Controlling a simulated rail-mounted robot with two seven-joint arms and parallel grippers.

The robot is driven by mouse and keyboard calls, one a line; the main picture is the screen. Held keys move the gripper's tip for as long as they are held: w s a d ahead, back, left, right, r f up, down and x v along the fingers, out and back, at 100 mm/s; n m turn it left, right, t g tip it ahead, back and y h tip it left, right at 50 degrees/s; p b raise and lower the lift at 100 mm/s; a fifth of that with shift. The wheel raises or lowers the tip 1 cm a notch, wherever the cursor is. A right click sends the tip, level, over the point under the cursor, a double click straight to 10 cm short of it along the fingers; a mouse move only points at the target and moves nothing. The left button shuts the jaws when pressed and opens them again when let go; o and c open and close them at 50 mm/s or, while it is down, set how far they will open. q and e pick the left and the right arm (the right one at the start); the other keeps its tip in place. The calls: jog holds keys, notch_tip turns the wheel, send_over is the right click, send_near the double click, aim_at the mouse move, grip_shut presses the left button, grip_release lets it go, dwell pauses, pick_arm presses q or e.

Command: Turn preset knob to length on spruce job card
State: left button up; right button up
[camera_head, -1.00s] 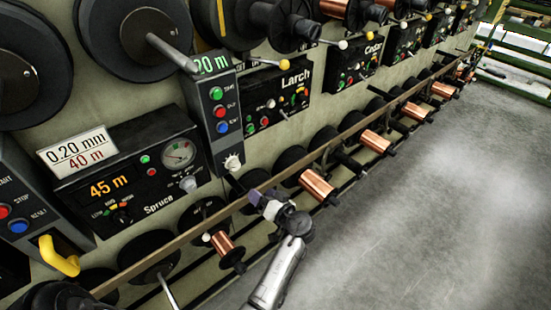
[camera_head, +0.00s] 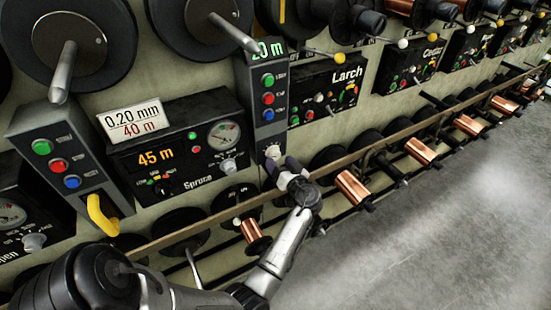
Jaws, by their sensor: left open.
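The Spruce job card (camera_head: 135,117) reads 0.20 mm and 40 m, and stands on the Spruce box (camera_head: 215,178), whose orange display (camera_head: 155,157) shows 45 m. Right of that box, a grey control column (camera_head: 252,95) has a green display (camera_head: 267,50) that appears to read 20 m, partly cut by a spool shaft. A pale knob (camera_head: 273,152) sits at its lower end. My left gripper (camera_head: 282,168) is open with its fingertips just below this knob; whether they touch it I cannot tell. My right gripper is out of view.
A wooden rail (camera_head: 190,232) runs below the boxes, with copper spools (camera_head: 352,187) under it. Spool shafts (camera_head: 62,75) jut out above. A yellow handle (camera_head: 101,215) hangs at left. The floor (camera_head: 430,240) at right is clear.

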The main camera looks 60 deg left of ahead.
aim_at(276, 157)
pick_arm(q)
jog(key=shift+w+a, duration=0.15)
jog(key=shift+a, duration=1.65)
jog(key=shift+c, duration=0.3)
jog(key=c, duration=0.9)
jog(key=shift+o, duration=0.2)
